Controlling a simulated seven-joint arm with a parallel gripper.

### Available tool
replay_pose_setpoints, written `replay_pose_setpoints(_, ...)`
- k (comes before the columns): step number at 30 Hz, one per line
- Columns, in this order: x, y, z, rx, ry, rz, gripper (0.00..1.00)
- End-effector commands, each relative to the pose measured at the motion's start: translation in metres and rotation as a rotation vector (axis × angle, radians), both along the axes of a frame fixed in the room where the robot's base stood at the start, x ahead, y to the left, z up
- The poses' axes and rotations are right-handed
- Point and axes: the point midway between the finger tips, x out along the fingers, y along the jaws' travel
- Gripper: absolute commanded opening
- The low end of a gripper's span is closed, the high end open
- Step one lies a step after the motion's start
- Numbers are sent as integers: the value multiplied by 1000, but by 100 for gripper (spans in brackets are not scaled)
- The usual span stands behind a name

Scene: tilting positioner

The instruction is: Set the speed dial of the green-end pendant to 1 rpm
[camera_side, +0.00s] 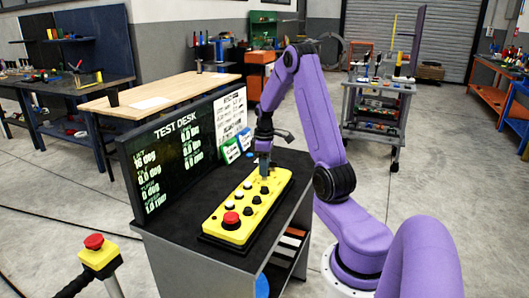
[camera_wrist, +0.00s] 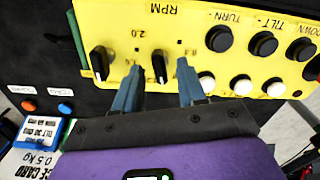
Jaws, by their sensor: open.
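A yellow pendant (camera_side: 247,205) lies on the black desk top, with a red mushroom button (camera_side: 231,218) at its near end. In the wrist view the pendant (camera_wrist: 200,15) shows the print RPM and 2.0 beside two black knobs, a left one (camera_wrist: 99,62) and a right one (camera_wrist: 160,66). In the side view my gripper (camera_side: 264,172) is over the pendant's far end.
A dark TEST DESK display (camera_side: 185,145) stands along the desk's left edge; its text is small. Round black buttons (camera_wrist: 263,43) and white buttons (camera_wrist: 241,85) sit right of the knobs. A separate red stop button (camera_side: 94,242) stands at front left.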

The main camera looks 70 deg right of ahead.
Motion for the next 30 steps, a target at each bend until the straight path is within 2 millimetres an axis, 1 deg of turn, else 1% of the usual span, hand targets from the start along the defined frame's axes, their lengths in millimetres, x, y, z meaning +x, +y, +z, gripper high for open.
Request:
replay_pose_setpoints(5, 1, -1, 24, -4, -5, 0, 40)
replay_pose_setpoints(15, 1, -1, 96, -5, -7, 0, 40)
replay_pose_setpoints(21, 1, -1, 136, -5, -5, 0, 40)
replay_pose_setpoints(25, 1, 0, 155, -3, -4, 0, 40)
replay_pose_setpoints(30, 0, 0, 168, -2, -3, 1, 40)
